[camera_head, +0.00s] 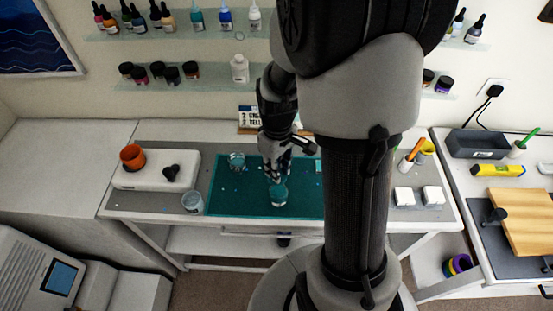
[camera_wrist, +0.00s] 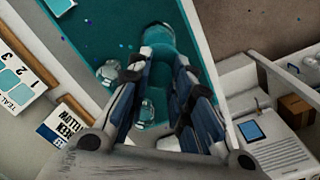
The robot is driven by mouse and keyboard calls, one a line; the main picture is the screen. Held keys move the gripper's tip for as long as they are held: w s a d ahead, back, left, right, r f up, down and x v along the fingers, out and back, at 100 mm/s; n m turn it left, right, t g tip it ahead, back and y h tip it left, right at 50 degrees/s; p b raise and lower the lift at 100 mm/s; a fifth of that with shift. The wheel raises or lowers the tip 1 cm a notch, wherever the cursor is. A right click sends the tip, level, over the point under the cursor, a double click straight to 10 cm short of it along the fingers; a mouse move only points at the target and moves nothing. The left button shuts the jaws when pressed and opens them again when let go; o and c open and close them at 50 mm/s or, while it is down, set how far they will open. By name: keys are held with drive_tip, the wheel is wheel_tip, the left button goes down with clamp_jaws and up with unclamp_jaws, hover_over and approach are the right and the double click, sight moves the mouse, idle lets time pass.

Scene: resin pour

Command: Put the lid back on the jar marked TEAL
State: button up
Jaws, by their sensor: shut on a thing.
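My gripper (camera_head: 276,178) is above the teal mat (camera_head: 230,198), fingers pointing down. It is shut on a teal jar (camera_head: 279,197) with a pale patch on its front. In the wrist view the jar (camera_wrist: 157,37) lies at the fingertips (camera_wrist: 160,62). I cannot tell whether the fingers hold its lid or its body, nor whether it touches the mat. A clear cup with teal in it (camera_head: 237,161) stands behind and to the left. Another clear container (camera_head: 192,202) stands at the mat's left edge. No TEAL marking is readable on any jar.
White blocks (camera_head: 404,196) lie on the right. Cards stand at the table's back, one (camera_wrist: 14,92) reading TEAL. Bottle shelves line the wall. The mat's left front is clear.

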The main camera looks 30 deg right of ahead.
drive_tip(key=shift+s+d+f+b, duration=0.1)
drive_tip(key=shift+d+f+b, duration=0.15)
drive_tip(key=shift+f+b, duration=2.4)
drive_tip(key=shift+f, duration=0.6)
drive_tip(key=shift+f, duration=0.1)
drive_tip(key=o, duration=0.8)
drive_tip(key=shift+o, duration=0.6)
drive_tip(key=o, duration=0.4)
drive_tip(key=shift+c, duration=0.2)
